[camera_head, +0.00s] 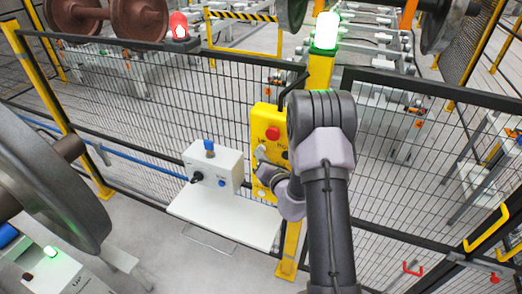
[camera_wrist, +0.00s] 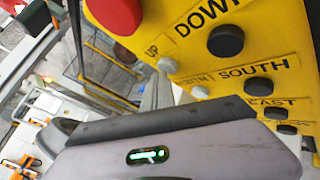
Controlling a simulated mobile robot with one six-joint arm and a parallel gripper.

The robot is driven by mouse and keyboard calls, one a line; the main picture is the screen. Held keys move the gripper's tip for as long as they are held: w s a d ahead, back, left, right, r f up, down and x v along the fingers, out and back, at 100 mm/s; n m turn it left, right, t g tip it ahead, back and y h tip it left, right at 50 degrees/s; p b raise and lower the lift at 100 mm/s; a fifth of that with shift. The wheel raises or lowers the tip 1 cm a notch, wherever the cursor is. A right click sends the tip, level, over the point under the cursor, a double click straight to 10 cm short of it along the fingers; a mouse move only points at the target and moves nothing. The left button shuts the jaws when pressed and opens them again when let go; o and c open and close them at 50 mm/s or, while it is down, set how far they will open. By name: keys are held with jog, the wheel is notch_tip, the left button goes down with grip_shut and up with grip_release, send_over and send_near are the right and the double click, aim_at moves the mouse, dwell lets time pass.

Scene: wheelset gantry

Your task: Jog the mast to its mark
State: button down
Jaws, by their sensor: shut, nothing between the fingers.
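A yellow control pendant (camera_head: 264,118) hangs on the fence beside a yellow post. It has a red mushroom button (camera_head: 273,133), also large in the wrist view (camera_wrist: 115,14). The wrist view shows labels UP, DOWN, SOUTH and EAST, others partly covered. A black button (camera_wrist: 226,41) sits under DOWN, and a pale button (camera_wrist: 168,66) is near UP. My gripper (camera_head: 261,154) is shut and empty at the pendant's face. In the wrist view its pale fingers (camera_wrist: 160,88) end close to the pale button near UP; I cannot tell whether they touch. I cannot identify the mast or its mark.
A white control box (camera_head: 213,167) stands on a white shelf (camera_head: 225,215) left of the pendant. Black mesh fence runs behind. A large wheel (camera_head: 50,180) stands at the left. A green lamp (camera_head: 326,31) and a red lamp (camera_head: 179,25) glow.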

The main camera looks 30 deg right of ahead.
jog(key=shift+s+a, duration=0.35)
jog(key=shift+a, duration=0.1)
jog(key=shift+s+a+b, duration=0.35)
jog(key=shift+s+a, duration=0.45)
jog(key=shift+a, duration=0.2)
jog(key=shift+s+a+b, duration=0.35)
jog(key=shift+s+a, duration=0.4)
jog(key=shift+a, duration=0.2)
